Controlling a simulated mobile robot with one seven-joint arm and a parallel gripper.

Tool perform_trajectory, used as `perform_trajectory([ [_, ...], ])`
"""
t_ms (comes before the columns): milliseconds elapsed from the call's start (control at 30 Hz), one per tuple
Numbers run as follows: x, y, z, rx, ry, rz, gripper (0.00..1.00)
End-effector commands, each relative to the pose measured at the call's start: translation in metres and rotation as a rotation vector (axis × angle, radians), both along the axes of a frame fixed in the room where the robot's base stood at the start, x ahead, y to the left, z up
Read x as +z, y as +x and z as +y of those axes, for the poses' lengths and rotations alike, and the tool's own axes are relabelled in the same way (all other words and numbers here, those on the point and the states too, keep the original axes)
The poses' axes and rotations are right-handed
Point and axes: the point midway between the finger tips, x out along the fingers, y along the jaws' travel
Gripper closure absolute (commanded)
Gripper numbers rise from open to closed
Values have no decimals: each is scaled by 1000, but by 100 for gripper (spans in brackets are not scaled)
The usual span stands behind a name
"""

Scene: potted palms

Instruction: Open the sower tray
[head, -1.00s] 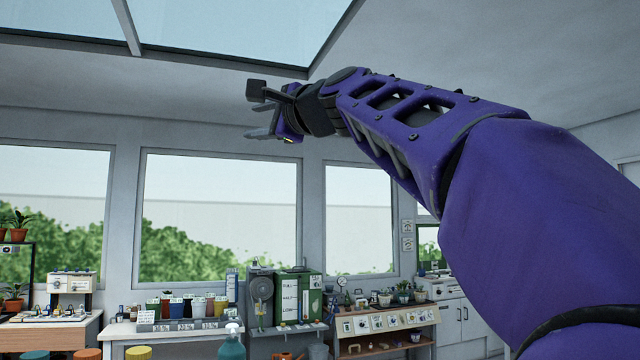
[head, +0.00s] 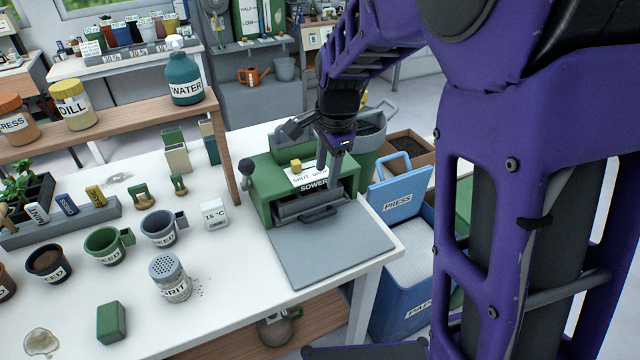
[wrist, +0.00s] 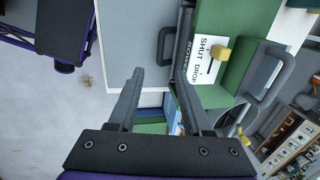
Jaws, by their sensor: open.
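The sower (head: 262,180) is a green box on the white bench, with a round black knob on its left side. Its grey tray (head: 290,207) sits in the front opening, with a dark handle (head: 318,213) facing forward. My gripper (head: 334,172) is open and empty, pointing down above the right part of the sower; the arm hides part of its back. In the wrist view, the open fingers (wrist: 158,75) show beside the sower (wrist: 207,95), apart from the tray handle (wrist: 163,48).
A flat grey plate (head: 330,248) lies before the sower. A yellow knob (head: 296,166) stands on its SHUT/DROP label. A blue PRESS bin (head: 392,290) stands right of the bench. The GRIT shaker (head: 170,280), a 15 °C meter (head: 216,214) and SEED cups stand left.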

Motion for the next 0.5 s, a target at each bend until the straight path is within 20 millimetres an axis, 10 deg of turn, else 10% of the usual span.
perform_trajectory([
  [500, -112, 20, 8, -1, -1, 2, 50],
])
